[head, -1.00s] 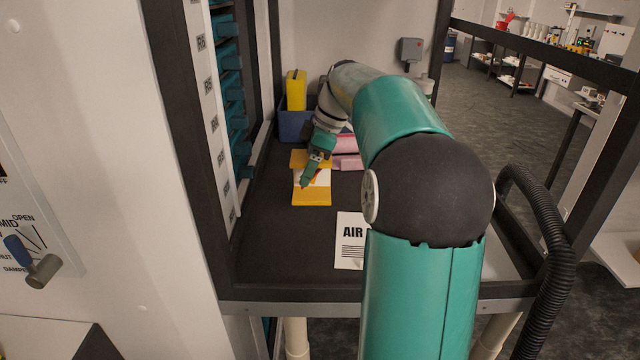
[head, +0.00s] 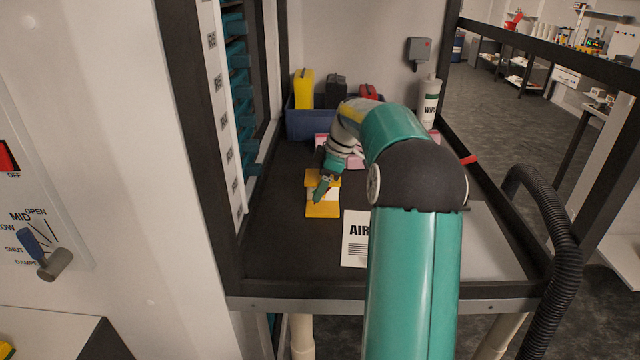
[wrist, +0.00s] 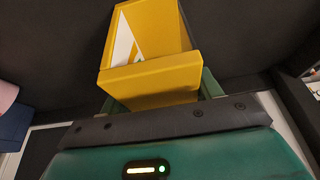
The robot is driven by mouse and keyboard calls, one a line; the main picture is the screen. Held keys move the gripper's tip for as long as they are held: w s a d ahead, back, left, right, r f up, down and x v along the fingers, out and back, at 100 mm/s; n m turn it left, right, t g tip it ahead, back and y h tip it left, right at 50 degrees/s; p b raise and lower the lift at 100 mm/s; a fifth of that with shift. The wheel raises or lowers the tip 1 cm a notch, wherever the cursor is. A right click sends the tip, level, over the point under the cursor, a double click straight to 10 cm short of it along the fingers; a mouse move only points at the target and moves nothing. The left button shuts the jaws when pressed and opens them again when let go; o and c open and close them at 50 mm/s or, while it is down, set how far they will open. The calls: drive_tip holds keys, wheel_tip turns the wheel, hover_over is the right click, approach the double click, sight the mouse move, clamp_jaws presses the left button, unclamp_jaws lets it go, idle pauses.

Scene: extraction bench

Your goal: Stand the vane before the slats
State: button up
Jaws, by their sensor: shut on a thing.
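The vane appears to be the yellow angular piece with a white face (head: 322,209), over the dark bench top in the head view. My gripper (head: 319,194) reaches down to it and hides part of it. In the wrist view the yellow piece (wrist: 152,77) sits between the green fingertips of my gripper (wrist: 158,97), which is shut on it. White markings show on its inner face. I cannot tell whether it touches the bench top. The teal slats (head: 236,97) stand in a column at the left of the head view, apart from the piece.
A blue bin (head: 301,125) holding yellow, black and red items stands at the back, with pink pieces (head: 356,162) before it. A wipes bottle (head: 428,102) stands back right. A paper sheet (head: 354,248) lies in front. Dark posts frame the bench. Bench top left of the sheet is clear.

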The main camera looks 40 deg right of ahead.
drive_tip(key=shift+f, duration=0.15)
drive_tip(key=o, duration=1.1)
drive_tip(key=shift+c, duration=0.2)
drive_tip(key=v, duration=1.2)
drive_tip(key=shift+r, duration=0.2)
drive_tip(key=s+a+r+m+h, duration=0.1)
drive_tip(key=s+a+m, duration=0.25)
drive_tip(key=a, duration=0.75)
drive_tip(key=s+a+r+m+h, duration=0.15)
drive_tip(key=s+a, duration=0.35)
drive_tip(key=a, duration=0.6)
drive_tip(key=s+a+f+m+t, duration=0.1)
drive_tip(key=s+a+f+m, duration=0.1)
drive_tip(key=s+a+f, duration=0.3)
drive_tip(key=s+a+f+m+t+h, duration=0.1)
drive_tip(key=s+a+f+m, duration=0.2)
drive_tip(key=s, duration=0.8)
wheel_tip(320, 180, down, 2)
drive_tip(key=a, duration=0.2)
drive_tip(key=shift+s+a+m+t, duration=0.3)
drive_tip(key=shift+a+t, duration=0.1)
